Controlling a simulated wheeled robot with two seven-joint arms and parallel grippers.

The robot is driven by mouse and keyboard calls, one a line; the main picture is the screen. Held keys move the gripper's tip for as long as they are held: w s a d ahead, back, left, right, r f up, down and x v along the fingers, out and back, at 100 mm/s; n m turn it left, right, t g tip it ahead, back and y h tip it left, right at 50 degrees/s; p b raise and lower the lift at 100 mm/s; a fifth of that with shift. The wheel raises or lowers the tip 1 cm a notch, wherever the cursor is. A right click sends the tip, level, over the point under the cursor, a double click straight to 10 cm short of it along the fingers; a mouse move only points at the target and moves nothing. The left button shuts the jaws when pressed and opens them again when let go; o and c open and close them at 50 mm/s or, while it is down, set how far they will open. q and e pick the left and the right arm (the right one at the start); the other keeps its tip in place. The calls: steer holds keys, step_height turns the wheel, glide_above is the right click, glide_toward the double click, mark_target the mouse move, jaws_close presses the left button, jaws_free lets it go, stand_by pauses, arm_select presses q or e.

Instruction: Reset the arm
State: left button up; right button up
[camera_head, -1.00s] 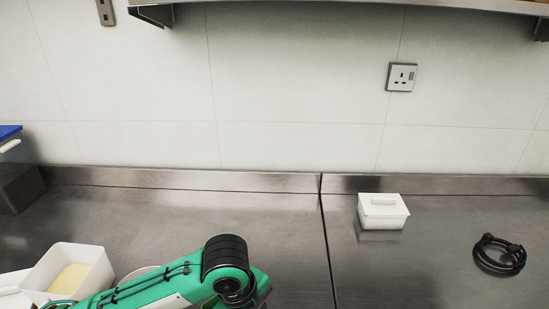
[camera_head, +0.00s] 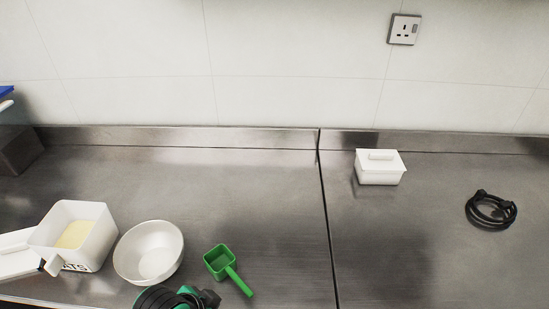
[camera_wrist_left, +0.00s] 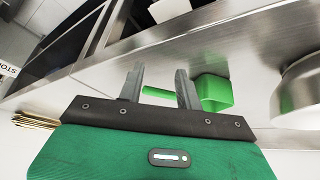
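My left arm shows only as a green and black piece at the bottom edge of the head view; its gripper is out of that picture. In the left wrist view my left gripper (camera_wrist_left: 158,85) is open, with two grey fingers apart and nothing held. A green scoop (camera_head: 220,262) lies on the steel counter (camera_head: 270,210), its handle towards the lower right. In the wrist view the scoop (camera_wrist_left: 214,92) appears beyond the fingers, its handle seen in the gap between them. My right gripper is in neither view.
A white bowl (camera_head: 149,252) stands left of the scoop. A white tub (camera_head: 97,238) of pale yellow contents is farther left. A white lidded box (camera_head: 380,172) and a coiled black cable (camera_head: 491,211) lie on the right. The counter's middle is clear.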

arm_select(q)
steer(key=s+a+f+n+y, duration=0.3)
steer(key=s+a+f+n, duration=0.25)
steer(key=s+a, duration=0.4)
step_height(320, 180, down, 29)
steer(key=w+a+g, duration=0.1)
steer(key=g, duration=0.1)
steer(key=s+a+f, duration=0.1)
steer(key=s+f, duration=0.8)
steer(key=f, duration=0.1)
steer(key=s+a+f+g, duration=0.1)
steer(key=s+a+f, duration=0.1)
steer(key=s+f, duration=0.8)
steer(key=shift+a+f+y, duration=0.25)
steer(key=shift+f+y, duration=0.05)
steer(key=shift+f, duration=0.05)
